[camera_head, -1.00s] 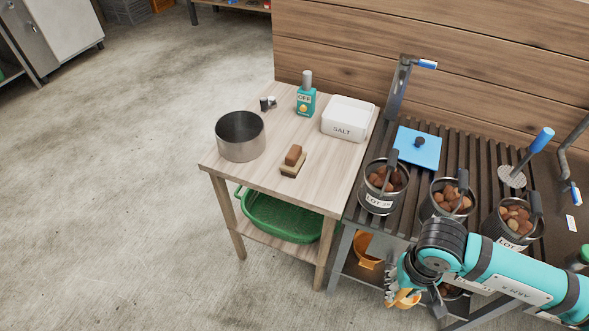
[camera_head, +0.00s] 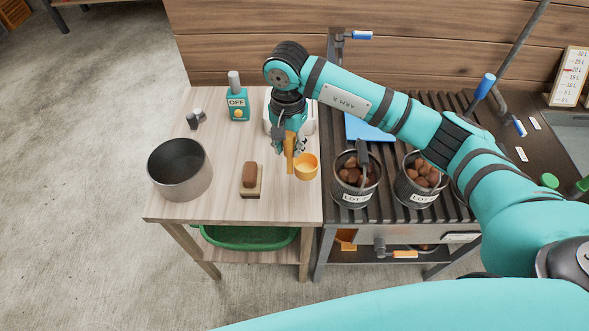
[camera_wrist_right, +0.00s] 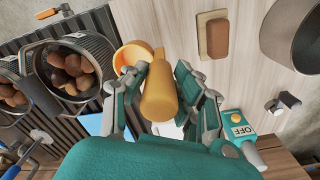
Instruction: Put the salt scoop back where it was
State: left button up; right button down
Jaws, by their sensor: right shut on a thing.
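The salt scoop is orange-yellow, with a round cup (camera_head: 306,166) and a thick handle (camera_head: 290,152). My right gripper (camera_head: 289,146) is shut on its handle and holds it at the right part of the wooden side table (camera_head: 230,206), in front of the white salt box (camera_head: 268,112). I cannot tell whether the scoop touches the table. In the right wrist view the handle (camera_wrist_right: 158,88) stands between the two fingers, with the cup (camera_wrist_right: 132,55) beyond it. The salt box is mostly hidden behind my right gripper and arm. My left gripper is not in view.
Lot pots of chestnuts (camera_head: 355,182) stand on the dark slatted rack to the right. The table's front middle is clear.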

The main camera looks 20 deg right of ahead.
aim_at(291, 173)
jog(key=f, duration=0.2)
jog(key=f+p, duration=0.1)
jog(key=shift+s+f, duration=0.25)
jog(key=shift+f, duration=0.1)
notch_tip(291, 173, down, 4)
jog(key=shift+w+r+p, duration=0.1)
jog(key=shift+p, duration=0.55)
jog(key=shift+f, duration=0.3)
jog(key=c, duration=1)
grip_release()
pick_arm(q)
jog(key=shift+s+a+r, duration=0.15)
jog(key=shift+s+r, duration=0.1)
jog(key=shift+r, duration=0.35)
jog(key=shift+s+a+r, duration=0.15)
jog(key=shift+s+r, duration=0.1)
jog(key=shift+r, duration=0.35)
